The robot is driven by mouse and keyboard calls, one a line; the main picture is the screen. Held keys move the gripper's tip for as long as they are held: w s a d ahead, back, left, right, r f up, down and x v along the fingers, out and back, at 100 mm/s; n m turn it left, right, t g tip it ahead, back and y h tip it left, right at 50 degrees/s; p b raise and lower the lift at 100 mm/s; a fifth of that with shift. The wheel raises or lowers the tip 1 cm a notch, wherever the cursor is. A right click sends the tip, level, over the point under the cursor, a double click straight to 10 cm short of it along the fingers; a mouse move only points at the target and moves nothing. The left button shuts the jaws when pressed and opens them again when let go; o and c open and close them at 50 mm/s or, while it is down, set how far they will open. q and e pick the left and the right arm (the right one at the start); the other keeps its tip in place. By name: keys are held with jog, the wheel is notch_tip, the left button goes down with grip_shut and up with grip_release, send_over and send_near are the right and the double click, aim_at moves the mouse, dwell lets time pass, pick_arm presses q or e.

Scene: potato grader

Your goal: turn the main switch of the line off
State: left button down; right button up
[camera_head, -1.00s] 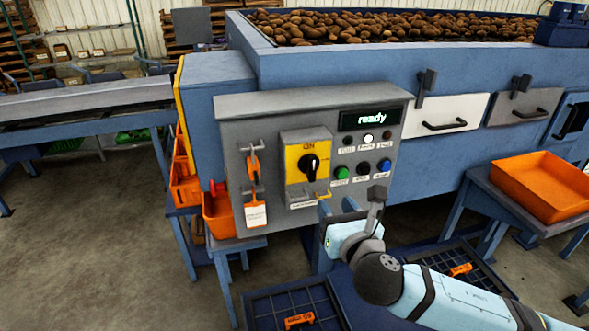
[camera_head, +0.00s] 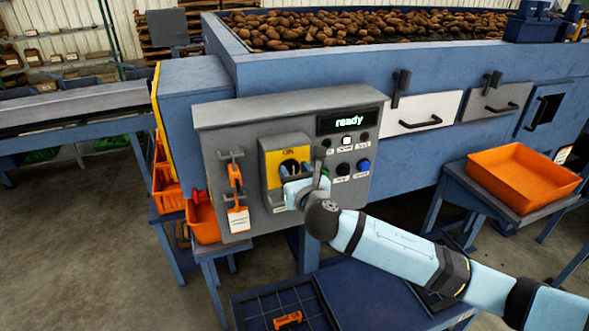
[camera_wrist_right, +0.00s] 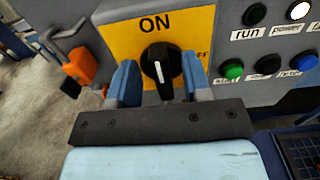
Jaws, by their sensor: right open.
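The main switch is a black rotary knob (camera_wrist_right: 161,66) on a yellow plate (camera_wrist_right: 196,22) marked ON at the top and OFF at the right. Its white line points up toward ON. In the head view the yellow plate (camera_head: 270,165) is on the front of the grey control box, partly covered by my right gripper (camera_head: 292,172). In the wrist view my right gripper (camera_wrist_right: 161,80) is open, with one blue finger on each side of the knob and gaps between fingers and knob. My left gripper is not in view.
The grey control box (camera_head: 220,140) has a display (camera_head: 346,121) reading "ready" and several buttons below it. An orange padlock hasp and tag (camera_head: 237,215) hang left of the switch. An orange tray (camera_head: 522,178) stands at the right. Potatoes (camera_head: 350,28) fill the hopper above.

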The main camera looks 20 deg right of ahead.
jog(key=shift+w, duration=0.15)
jog(key=shift+c, duration=0.4)
jog(key=c, duration=0.7)
grip_shut()
